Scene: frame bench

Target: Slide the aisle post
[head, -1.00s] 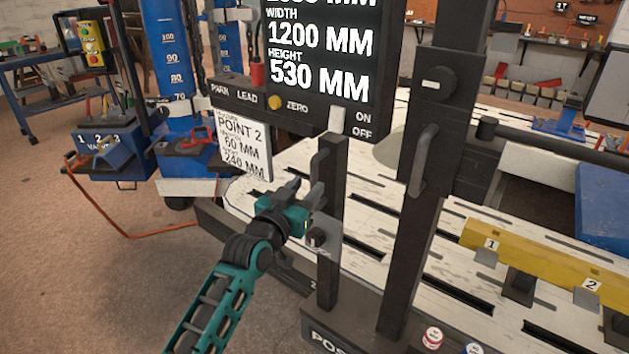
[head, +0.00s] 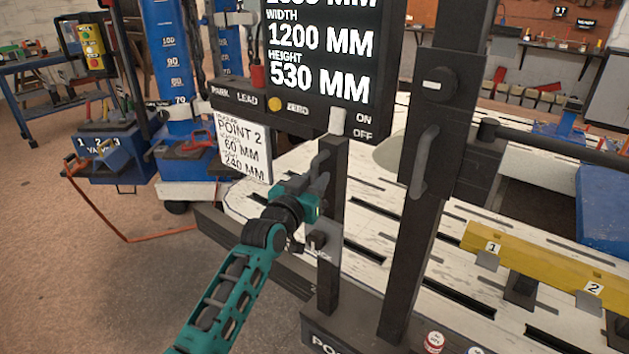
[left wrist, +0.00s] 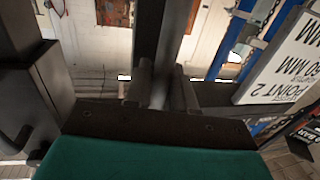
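A short dark post (head: 331,240) with a grey bar handle (head: 319,172) stands at the bench's near edge in the head view. A taller dark post (head: 409,240) with its own handle (head: 424,165) stands to its right. No label shows which is the aisle post. My left gripper (head: 318,187) is at the short post's handle. In the left wrist view its two fingers (left wrist: 163,90) are apart, with a dark upright bar between or behind them. I cannot tell whether they touch the handle. My right gripper is not in view.
A dark display panel (head: 325,45) hangs above the short post, with a white "POINT 2" card (head: 244,148) at its left. The slatted white bench (head: 375,205) carries a yellow numbered beam (head: 540,262). Blue lift columns (head: 168,60) stand at the left. Floor is open at lower left.

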